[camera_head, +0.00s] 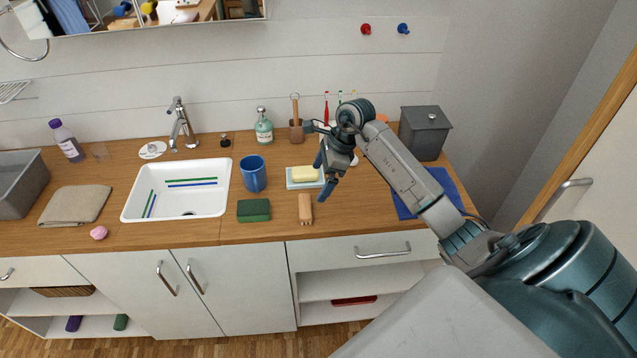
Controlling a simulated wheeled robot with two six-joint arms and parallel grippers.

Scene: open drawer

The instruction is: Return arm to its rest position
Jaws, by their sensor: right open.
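My right arm comes in from the lower right and reaches over the counter (225,232). My right gripper (322,178) is open and empty, with its fingers pointing down beside the soap dish. A yellow soap bar (305,173) sits on the pale dish (297,185), just left of the fingers. I cannot tell whether the fingers touch the dish. The drawer (330,256) under the right part of the counter looks shut, with a metal handle (383,252). My left gripper is not in view.
A wooden brush (305,209), green sponge (253,211) and blue mug (254,174) stand near the gripper. A soap bottle (264,129) is behind. A grey canister (425,133) and blue cloth (450,186) lie right, around my arm. The sink (180,205) is left.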

